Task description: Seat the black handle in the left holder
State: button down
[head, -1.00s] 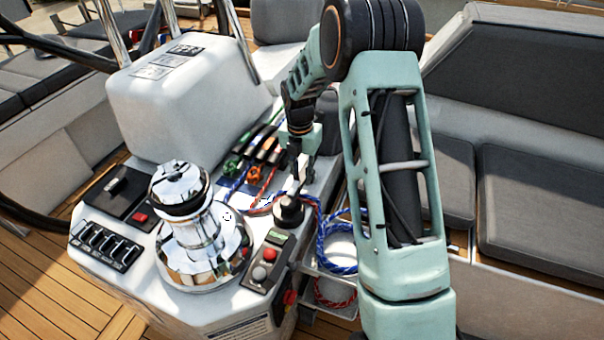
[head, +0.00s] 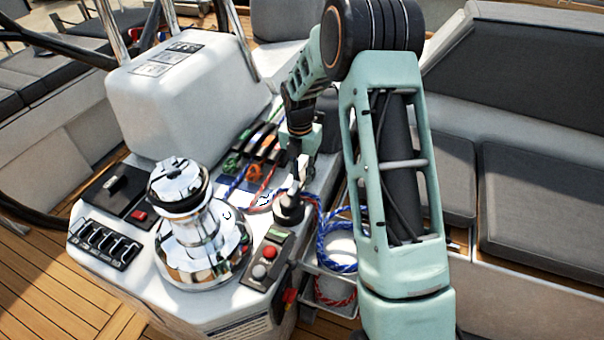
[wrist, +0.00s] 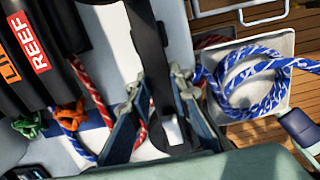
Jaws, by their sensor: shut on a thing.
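The black handle (wrist: 148,45) is a long dark bar in the wrist view. It runs from the top edge down between my fingers, with a pale metallic patch near its lower end. My gripper (wrist: 158,100) is shut on it, one finger on each side. In the head view my gripper (head: 297,172) is over the right part of the white console, pointing down. A round black knob (head: 289,207) shows just in front of it; I cannot tell whether it belongs to the handle. I cannot make out the left holder in either view.
A chrome winch (head: 195,230) stands left of my gripper. Rope clutches (head: 262,145) with coloured lines lie behind it. A button box (head: 268,260) is in front. A blue rope coil (head: 338,240) hangs at the right in a pale bin. Grey cushions (head: 540,200) lie farther right.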

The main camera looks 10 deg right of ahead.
jog(key=c, duration=1.7)
grip_release()
jog(key=shift+o, duration=0.5)
jog(key=o, duration=0.4)
jog(key=shift+r+p, duration=3.3)
jog(key=shift+r, duration=1.3)
